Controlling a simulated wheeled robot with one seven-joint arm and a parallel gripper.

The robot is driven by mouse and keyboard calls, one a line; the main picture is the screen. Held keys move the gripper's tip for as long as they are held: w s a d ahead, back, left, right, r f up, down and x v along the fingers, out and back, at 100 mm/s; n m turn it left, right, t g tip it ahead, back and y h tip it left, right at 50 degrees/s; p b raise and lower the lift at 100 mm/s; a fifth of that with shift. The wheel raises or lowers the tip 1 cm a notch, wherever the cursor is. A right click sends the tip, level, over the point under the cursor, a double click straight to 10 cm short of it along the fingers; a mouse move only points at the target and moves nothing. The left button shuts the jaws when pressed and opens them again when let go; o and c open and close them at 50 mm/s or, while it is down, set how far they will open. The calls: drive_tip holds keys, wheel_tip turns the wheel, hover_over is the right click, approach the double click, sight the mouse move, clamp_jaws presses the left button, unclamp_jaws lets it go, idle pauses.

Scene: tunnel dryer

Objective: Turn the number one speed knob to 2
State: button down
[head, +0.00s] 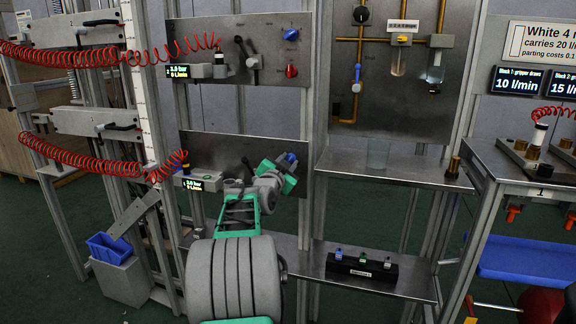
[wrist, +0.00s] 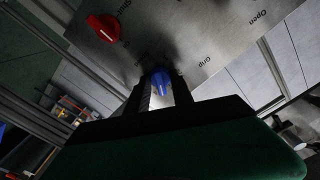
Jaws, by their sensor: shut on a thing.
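I cannot tell from any marking which knob is the number one speed knob. My gripper (head: 288,165) is at the lower grey panel (head: 225,148), at its right part. It is shut on a blue knob (wrist: 161,82), which sits between the two fingers (wrist: 164,92) in the wrist view. Words on the panel near it look like "Grip" and "Open". A red knob (wrist: 104,28) is on the same panel, apart from my fingers. The upper panel (head: 215,28) has its own blue knob (head: 291,34) and red knob (head: 291,71). The held knob's pointer setting is not readable.
Red coiled hoses (head: 100,55) hang at the left of the panels. A black lever (head: 247,50) sticks out of the upper panel. A steel shelf (head: 395,170) is to the right. A black holder (head: 361,270) stands on the lower shelf. A blue bin (head: 109,248) is at the left.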

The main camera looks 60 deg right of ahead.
drive_tip(key=shift+f+n+p, duration=0.15)
drive_tip(key=shift+n+p, duration=1.95)
drive_tip(key=shift+n, duration=7)
drive_tip(key=shift+s, duration=0.1)
drive_tip(key=c, duration=1.5)
unclamp_jaws()
drive_tip(key=shift+a, duration=0.1)
drive_tip(key=a, duration=0.5)
drive_tip(key=s+a+p, duration=0.1)
drive_tip(key=a, duration=0.1)
drive_tip(key=shift+s+a, duration=0.1)
drive_tip(key=shift+a, duration=0.15)
